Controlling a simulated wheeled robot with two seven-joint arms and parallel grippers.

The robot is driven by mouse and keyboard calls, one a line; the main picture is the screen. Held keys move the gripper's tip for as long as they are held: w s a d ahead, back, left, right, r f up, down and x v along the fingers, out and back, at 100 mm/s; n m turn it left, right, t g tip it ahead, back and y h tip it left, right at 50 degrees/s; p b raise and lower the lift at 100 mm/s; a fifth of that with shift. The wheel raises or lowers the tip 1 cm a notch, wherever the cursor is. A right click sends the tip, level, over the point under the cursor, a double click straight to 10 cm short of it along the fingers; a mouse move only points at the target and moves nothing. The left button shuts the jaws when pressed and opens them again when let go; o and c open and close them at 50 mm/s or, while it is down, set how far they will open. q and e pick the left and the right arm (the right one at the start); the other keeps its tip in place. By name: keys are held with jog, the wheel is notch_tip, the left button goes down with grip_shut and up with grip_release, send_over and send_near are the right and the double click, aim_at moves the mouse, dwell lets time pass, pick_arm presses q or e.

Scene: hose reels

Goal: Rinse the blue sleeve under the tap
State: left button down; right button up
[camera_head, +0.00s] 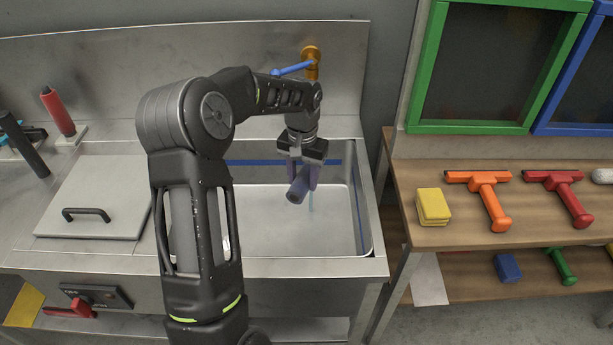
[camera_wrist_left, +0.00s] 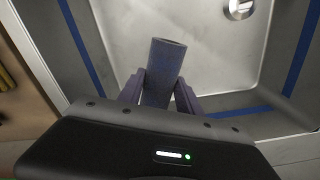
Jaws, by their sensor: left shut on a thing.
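My left gripper (camera_head: 304,174) is shut on the blue sleeve (camera_head: 298,189), a dark blue-grey tube, and holds it tilted over the sink basin (camera_head: 270,238). In the left wrist view the gripper (camera_wrist_left: 160,88) has a finger on each side of the sleeve (camera_wrist_left: 167,60). The brass tap (camera_head: 312,60) with a blue lever (camera_head: 292,69) is on the back panel; my arm hides its lower part. A thin pale blue streak, seemingly water, shows just below the gripper beside the sleeve. My right gripper is not in view.
A square lid (camera_head: 98,195) with a dark handle lies left of the basin. A red roller (camera_head: 57,112) stands at the far left. A wooden shelf (camera_head: 460,230) at right holds a yellow sponge (camera_head: 433,206), an orange squeegee (camera_head: 490,200) and a red squeegee (camera_head: 567,198).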

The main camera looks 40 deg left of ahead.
pick_arm(q)
jog(key=shift+s+a, duration=0.1)
jog(key=shift+a, duration=0.05)
jog(key=shift+s+a, duration=0.15)
jog(key=shift+a, duration=0.05)
jog(key=shift+d, duration=0.1)
dwell(0.7)
jog(key=shift+w+d, duration=0.25)
dwell(0.6)
jog(key=s+d+r, duration=0.3)
jog(key=s+d, duration=0.3)
jog(key=s, duration=0.2)
dwell(0.5)
dwell(1.1)
